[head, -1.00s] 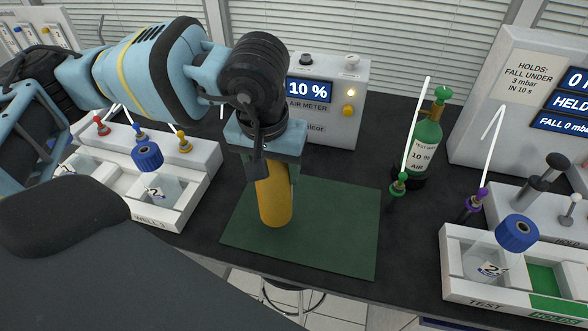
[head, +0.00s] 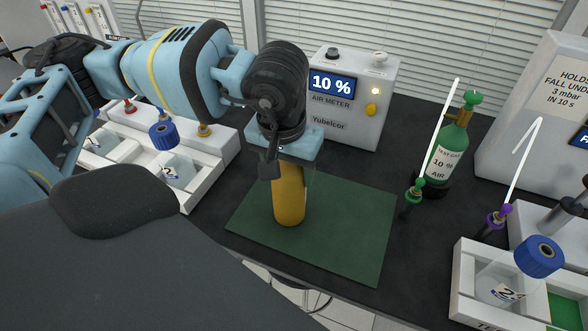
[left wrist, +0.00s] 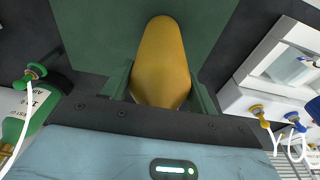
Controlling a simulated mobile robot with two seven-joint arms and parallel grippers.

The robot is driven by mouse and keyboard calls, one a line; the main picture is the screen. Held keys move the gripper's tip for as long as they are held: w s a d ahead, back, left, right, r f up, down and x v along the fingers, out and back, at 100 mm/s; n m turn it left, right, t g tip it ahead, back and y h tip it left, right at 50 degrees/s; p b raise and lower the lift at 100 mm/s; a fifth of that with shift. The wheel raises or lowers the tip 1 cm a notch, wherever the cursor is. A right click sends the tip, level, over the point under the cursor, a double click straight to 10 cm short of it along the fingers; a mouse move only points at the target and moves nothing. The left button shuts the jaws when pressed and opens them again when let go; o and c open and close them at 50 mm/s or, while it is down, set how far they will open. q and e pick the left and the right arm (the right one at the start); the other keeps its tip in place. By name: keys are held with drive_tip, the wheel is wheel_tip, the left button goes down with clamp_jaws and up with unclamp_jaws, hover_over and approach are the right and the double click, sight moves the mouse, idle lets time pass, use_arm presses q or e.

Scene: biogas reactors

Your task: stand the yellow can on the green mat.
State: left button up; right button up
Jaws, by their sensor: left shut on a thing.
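The yellow can (head: 289,203) is upright over the left part of the green mat (head: 345,235). My left gripper (head: 289,168) is shut on the can's upper part from above. The can's lower end shows against the mat; I cannot tell for sure whether it touches. In the left wrist view the can (left wrist: 160,60) sits between the two fingers, with the mat (left wrist: 90,35) behind it. The can's top is hidden by the gripper. My right gripper is not in view.
The air meter (head: 350,135) stands behind the mat. A green gas bottle (head: 448,150) and a green-capped tube (head: 413,195) stand right of it. White trays with blue-capped jars lie left (head: 205,165) and right (head: 475,255). The mat's right part is clear.

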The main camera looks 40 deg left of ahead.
use_arm(q)
drive_tip(key=shift+w+a, duration=0.1)
drive_tip(key=shift+a, duration=0.05)
drive_tip(key=shift+f, duration=0.2)
drive_tip(key=o, duration=1.5)
drive_tip(key=shift+r, duration=0.1)
drive_tip(key=shift+r, duration=0.65)
drive_tip(key=r, duration=0.3)
drive_tip(key=s+r, duration=0.1)
drive_tip(key=r, duration=0.3)
drive_tip(key=s+r, duration=0.1)
drive_tip(key=r, duration=0.2)
drive_tip(key=shift+d+r, duration=0.25)
drive_tip(key=shift+r, duration=0.15)
